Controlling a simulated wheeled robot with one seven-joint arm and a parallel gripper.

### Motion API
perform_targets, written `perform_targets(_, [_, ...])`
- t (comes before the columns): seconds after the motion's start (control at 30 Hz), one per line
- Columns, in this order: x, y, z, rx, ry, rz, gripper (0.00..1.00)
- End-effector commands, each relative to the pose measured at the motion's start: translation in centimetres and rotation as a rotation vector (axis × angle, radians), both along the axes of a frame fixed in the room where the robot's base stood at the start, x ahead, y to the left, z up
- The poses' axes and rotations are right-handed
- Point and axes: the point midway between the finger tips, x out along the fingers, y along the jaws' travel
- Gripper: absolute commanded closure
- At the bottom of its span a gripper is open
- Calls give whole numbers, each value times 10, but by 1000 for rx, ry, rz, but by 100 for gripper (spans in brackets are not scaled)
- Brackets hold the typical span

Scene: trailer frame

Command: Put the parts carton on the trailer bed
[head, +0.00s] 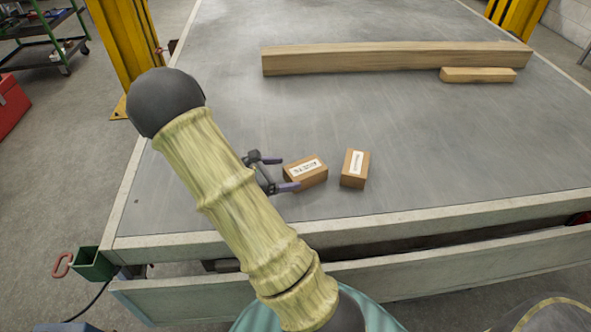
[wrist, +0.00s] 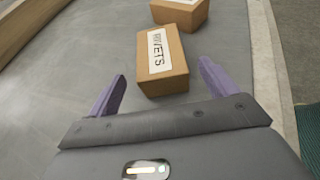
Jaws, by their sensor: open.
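Two small brown cartons with white labels sit on the grey trailer bed (head: 220,60), near its front edge. The left carton (head: 312,181) is right at my gripper (head: 287,173), and the right carton (head: 355,176) stands a short gap further right. I cannot tell from the labels which is the parts carton. In the wrist view, the nearer carton (wrist: 164,82) has a label that seems to read "RIVETS". It lies ahead of and partly between the open purple fingers of my gripper (wrist: 162,75), which hold nothing. The other carton (wrist: 182,16) is beyond it, cut by the frame's top.
A long timber beam (head: 390,59) and a short wood block (head: 478,75) lie at the back of the bed. A pale rim (head: 400,222) runs along the front edge. The bed's left and middle are clear.

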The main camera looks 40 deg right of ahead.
Motion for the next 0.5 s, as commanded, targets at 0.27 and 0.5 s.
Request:
perform_targets(0.27, [8,44,19,0,-1,3,15])
perform_targets(0.5, [8,51,21,1,0,1,15])
